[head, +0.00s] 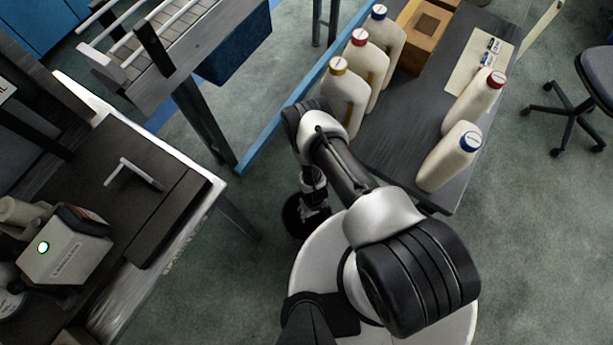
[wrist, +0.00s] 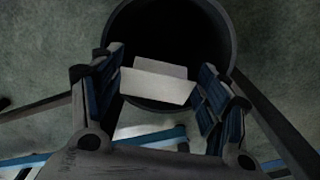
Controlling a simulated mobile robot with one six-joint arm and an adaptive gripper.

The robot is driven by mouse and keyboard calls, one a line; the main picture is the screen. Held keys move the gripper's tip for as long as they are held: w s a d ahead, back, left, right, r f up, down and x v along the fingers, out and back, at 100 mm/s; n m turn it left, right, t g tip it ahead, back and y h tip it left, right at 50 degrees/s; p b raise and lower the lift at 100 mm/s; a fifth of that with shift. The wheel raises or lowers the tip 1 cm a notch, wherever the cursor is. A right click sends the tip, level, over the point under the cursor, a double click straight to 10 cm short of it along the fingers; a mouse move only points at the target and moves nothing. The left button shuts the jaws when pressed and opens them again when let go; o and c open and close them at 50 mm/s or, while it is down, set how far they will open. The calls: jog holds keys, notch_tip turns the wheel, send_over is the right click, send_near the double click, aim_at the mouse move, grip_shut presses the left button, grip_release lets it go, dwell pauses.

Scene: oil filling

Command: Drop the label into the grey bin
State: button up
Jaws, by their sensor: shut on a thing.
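My gripper (wrist: 160,80) is shut on the label (wrist: 158,88), a white, folded-looking piece held between the fingertips in the wrist view. The bin (wrist: 231,42) is a round, dark grey container with a wide open top, and the label shows in front of its dark opening. The height of the label over the rim cannot be told. In the head view my gripper (head: 313,187) points down over the bin (head: 294,220), which is partly hidden by my arm and base. The label cannot be made out there.
A dark table (head: 400,150) on the right bears several white bottles with coloured caps, a cardboard box (head: 424,38) and a paper sheet (head: 478,62). A workbench (head: 165,205) with a device (head: 65,250) stands left. A blue-edged frame (head: 262,143) runs close behind the bin.

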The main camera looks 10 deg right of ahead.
jog(key=shift+f, duration=0.5)
jog(key=o, duration=0.7)
jog(key=shift+o, duration=0.2)
jog(key=shift+w+r, duration=0.1)
notch_tip(320, 180, up, 12)
dwell(0.4)
